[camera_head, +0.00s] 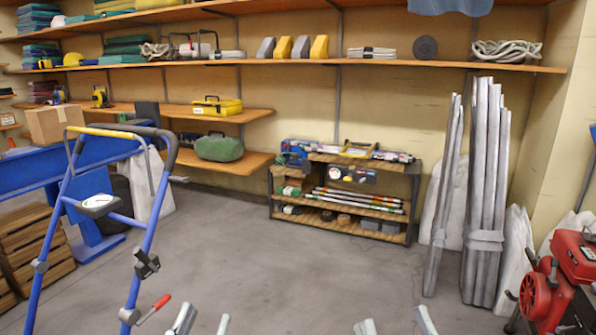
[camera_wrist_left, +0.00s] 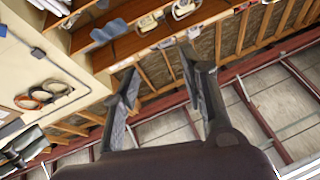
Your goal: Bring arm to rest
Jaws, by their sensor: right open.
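My left gripper (camera_head: 206,313) shows at the bottom edge of the head view, left of centre, with two pale fingertips apart. In the left wrist view the same gripper (camera_wrist_left: 160,62) has its two dark fingers spread with nothing between them. The wrist view looks up toward shelf undersides and the roof beams. My right gripper (camera_head: 393,316) is at the bottom edge of the head view, right of centre, its fingertips apart and nothing seen between them. The rest of both arms is out of the head view.
A blue-framed machine with a handlebar (camera_head: 140,205) stands at left, near wooden crates (camera_head: 35,245). A red engine (camera_head: 548,290) is at lower right beside tall grey bundles (camera_head: 484,190). A low shelf cart (camera_head: 340,228) stands at the wall. The middle floor (camera_head: 260,260) is clear.

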